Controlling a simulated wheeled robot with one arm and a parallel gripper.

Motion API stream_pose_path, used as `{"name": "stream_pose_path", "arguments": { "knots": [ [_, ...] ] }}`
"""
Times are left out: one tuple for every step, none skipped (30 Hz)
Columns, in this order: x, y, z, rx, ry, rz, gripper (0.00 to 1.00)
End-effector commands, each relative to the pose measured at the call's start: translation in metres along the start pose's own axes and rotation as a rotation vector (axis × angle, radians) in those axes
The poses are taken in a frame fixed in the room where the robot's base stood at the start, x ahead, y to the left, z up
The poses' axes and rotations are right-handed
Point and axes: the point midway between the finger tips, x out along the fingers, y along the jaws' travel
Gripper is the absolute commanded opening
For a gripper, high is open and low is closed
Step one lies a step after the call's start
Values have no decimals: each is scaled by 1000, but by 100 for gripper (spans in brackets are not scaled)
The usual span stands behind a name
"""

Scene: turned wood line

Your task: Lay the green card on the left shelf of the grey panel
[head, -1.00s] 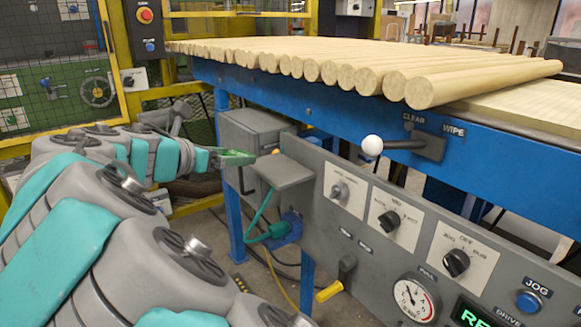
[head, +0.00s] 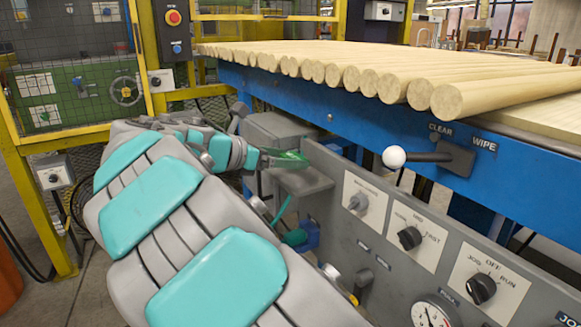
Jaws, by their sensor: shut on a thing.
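The green card (head: 288,160) is held in my gripper (head: 268,158), which is shut on it. The left shelf (head: 308,182) is a small grey ledge at the left end of the grey panel (head: 325,215). In the head view the card overlaps the back part of the shelf and seems to be just above it. I cannot tell whether they touch. The gripper comes in from the left, and my arm hides part of the panel's lower left.
A white-knobbed lever (head: 394,157) sticks out right of the shelf. Dials (head: 410,238) line the panel, and a green cable (head: 283,208) hangs below the shelf. The blue conveyor frame (head: 345,125) with wooden rods (head: 455,97) stands behind.

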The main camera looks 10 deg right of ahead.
Motion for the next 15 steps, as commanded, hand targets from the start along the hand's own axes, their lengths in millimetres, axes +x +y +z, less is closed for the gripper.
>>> {"name": "stream_pose_path", "arguments": {
  "knots": [
    [7, 4, 2, 1, 0, -1, 36],
    [9, 6, 2, 0, 0, -1, 36],
    [12, 8, 3, 0, 0, -1, 36],
    [14, 9, 3, 0, 1, -1, 36],
    [15, 9, 3, 0, 1, -1, 36],
    [16, 10, 4, 0, 1, -1, 36],
    [18, 11, 4, 0, 1, -1, 36],
    [19, 12, 4, -1, 1, -1, 36],
    [22, 14, 4, -1, 1, -2, 36],
    [24, 15, 5, -1, 1, -2, 36],
    [28, 17, 6, -1, 1, -3, 36],
    [30, 17, 1, -4, 0, -3, 36],
    [31, 17, -5, -4, 0, -2, 36],
    [33, 17, -10, -4, 0, -1, 36],
    [35, 17, -16, -5, 0, 0, 36]
  ]
}}
